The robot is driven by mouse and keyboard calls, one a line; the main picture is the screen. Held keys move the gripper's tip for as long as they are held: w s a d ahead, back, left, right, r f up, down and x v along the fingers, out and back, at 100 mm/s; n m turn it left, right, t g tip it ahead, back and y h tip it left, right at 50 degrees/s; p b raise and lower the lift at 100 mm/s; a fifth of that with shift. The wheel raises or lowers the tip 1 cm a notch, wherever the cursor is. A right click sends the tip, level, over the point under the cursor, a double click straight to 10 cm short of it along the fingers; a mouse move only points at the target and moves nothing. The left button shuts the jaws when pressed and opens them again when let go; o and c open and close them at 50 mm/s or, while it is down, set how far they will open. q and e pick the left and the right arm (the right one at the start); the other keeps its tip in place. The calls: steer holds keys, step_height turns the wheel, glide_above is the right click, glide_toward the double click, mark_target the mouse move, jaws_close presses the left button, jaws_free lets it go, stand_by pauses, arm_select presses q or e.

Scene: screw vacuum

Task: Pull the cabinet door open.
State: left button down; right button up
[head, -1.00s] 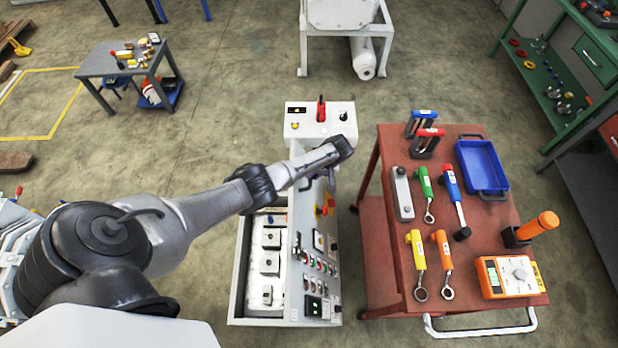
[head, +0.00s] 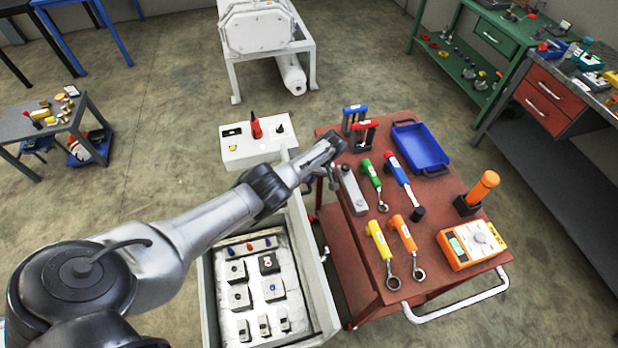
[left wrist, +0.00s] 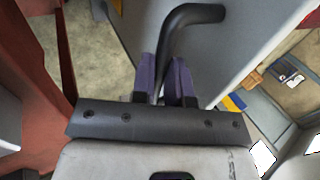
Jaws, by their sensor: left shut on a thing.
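The grey cabinet (head: 207,290) stands open in the head view, with switches and breakers on its inner panel (head: 258,290). Its door (head: 316,275) is swung out to the right and seen nearly edge-on, close to the red cart. My left gripper (head: 322,180) is at the door's upper end, beside the cart. In the left wrist view, the purple fingers of my left gripper (left wrist: 166,82) are shut on the bent black door handle (left wrist: 190,14), with the grey door face (left wrist: 235,50) beside them. The handle is hidden in the head view. My right gripper is out of view.
The red cart (head: 345,230) is just right of the door and carries wrenches, a blue tray (head: 420,148) and an orange meter (head: 473,243). A white control box (head: 258,140) stands behind the cabinet. Open floor lies to the left.

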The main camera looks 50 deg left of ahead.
arm_select(q)
steer(key=shift+s+d+f, duration=0.1)
steer(key=shift+s+f, duration=0.15)
steer(key=shift+f, duration=0.15)
steer(key=c, duration=1.6)
jaws_free()
steer(key=o, duration=0.3)
steer(key=shift+s+d, duration=0.1)
steer(key=shift+s, duration=0.2)
steer(key=shift+o, duration=0.9)
steer(key=shift+w, duration=0.1)
steer(key=shift+w+r, duration=0.2)
steer(key=shift+r, duration=0.25)
steer(key=p+v, duration=0.1)
steer(key=v, duration=1.2)
steer(key=shift+w, duration=0.2)
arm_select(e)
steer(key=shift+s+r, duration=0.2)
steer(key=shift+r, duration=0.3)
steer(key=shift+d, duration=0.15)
